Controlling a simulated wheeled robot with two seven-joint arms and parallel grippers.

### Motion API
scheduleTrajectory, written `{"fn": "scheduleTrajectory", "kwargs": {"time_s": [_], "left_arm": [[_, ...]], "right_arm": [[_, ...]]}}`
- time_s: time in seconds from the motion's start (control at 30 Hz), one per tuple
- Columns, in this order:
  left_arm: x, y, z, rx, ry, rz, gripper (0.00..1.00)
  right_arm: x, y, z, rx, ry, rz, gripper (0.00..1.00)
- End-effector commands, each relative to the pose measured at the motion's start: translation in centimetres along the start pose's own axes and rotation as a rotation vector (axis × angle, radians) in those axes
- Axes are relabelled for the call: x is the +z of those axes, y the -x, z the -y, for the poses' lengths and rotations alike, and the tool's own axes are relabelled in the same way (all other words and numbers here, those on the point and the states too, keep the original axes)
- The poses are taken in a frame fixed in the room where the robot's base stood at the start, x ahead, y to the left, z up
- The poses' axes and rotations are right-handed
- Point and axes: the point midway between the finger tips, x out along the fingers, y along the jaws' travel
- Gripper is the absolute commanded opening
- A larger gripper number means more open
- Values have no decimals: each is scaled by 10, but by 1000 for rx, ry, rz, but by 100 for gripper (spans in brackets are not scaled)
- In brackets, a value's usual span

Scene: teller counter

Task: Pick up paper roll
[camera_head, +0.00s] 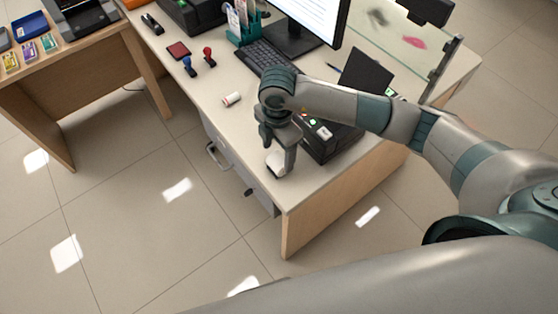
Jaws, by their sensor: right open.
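A white paper roll (274,163) lies near the front edge of the counter (240,125), partly hidden by my right gripper. My right gripper (278,154) points down over it with its fingers apart. One finger comes down along the right side of the roll. I cannot tell whether it touches the roll. My left gripper is out of view.
A small white cylinder with a reddish end (231,99) lies left of my gripper. A black machine (330,140) stands close on the right. Behind are a keyboard (268,58), a monitor (310,18) and two stamps (209,57). The counter's front left is mostly clear.

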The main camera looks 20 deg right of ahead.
Motion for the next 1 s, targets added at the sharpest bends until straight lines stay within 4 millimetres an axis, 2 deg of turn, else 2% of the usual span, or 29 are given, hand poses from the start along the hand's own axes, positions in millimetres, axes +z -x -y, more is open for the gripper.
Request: {"fn": "scheduleTrajectory", "kwargs": {"time_s": [0.17,0.4,0.87,1.0], "left_arm": [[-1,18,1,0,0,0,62],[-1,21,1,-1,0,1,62],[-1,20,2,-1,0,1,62],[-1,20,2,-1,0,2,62]], "right_arm": [[4,-18,2,-4,-2,2,66],[4,-40,1,0,1,1,66],[4,-41,1,1,0,0,66],[4,-41,1,1,0,0,35]]}}
